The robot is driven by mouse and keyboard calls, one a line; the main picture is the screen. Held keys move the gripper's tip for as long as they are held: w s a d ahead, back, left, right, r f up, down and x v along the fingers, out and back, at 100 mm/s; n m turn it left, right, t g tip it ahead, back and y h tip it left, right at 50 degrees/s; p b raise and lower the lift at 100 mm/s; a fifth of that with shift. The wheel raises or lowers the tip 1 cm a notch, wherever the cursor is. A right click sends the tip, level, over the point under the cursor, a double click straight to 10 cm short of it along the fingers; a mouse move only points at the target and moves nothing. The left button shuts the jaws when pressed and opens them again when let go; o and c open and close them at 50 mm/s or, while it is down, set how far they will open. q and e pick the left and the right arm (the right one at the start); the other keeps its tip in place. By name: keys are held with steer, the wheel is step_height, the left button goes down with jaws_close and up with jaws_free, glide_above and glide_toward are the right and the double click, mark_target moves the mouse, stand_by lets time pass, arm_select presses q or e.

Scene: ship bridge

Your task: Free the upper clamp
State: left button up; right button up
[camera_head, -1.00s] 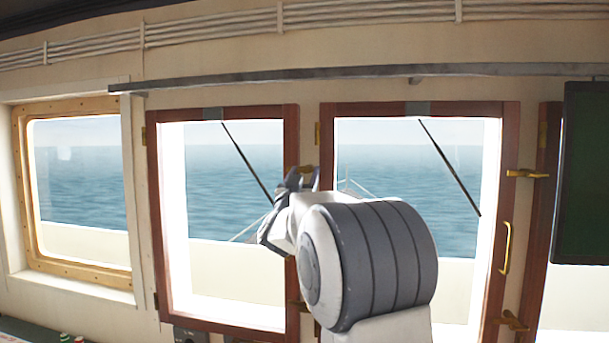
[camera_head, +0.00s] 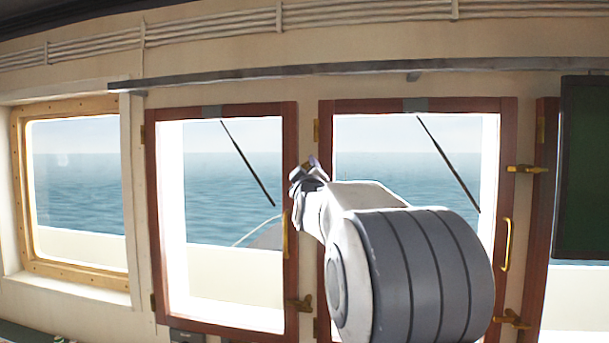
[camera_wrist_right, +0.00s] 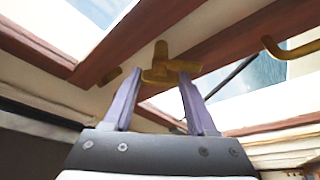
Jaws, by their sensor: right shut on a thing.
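The upper clamp (camera_wrist_right: 160,68) is a brass fitting on the wooden frame between two windows. In the wrist view it sits between the two fingertips of my right gripper (camera_wrist_right: 162,78), which is shut on it. In the head view my right gripper (camera_head: 309,168) is at the upper right side of the left wood-framed window (camera_head: 291,135) and hides most of the clamp. The lower clamp (camera_head: 299,304) is brass and shows lower on the same side. My left gripper is not in view.
A brass handle (camera_head: 285,235) stands on the left window's frame, below my gripper. The right wood-framed window (camera_head: 508,140) has its own clamps and handle (camera_head: 506,245). A dark screen (camera_head: 585,165) hangs at far right. A grey rail (camera_head: 300,74) runs above.

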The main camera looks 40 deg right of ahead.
steer(key=shift+n+y, duration=0.5)
steer(key=shift+n, duration=0.7)
steer(key=shift+r+n+y, duration=0.2)
steer(key=shift+n+y, duration=0.3)
steer(key=shift+n, duration=0.6)
steer(key=shift+d+r+n+g+y+p, duration=0.15)
steer(key=shift+n+g+y+p, duration=0.2)
steer(key=shift+n+p, duration=0.55)
steer(key=shift+n+g+y+p, duration=0.25)
steer(key=shift+n+p, duration=0.75)
steer(key=shift+n+g+p, duration=0.3)
steer(key=shift+n+p, duration=0.4)
steer(key=shift+p, duration=0.05)
steer(key=o, duration=1.4)
steer(key=shift+c, duration=0.2)
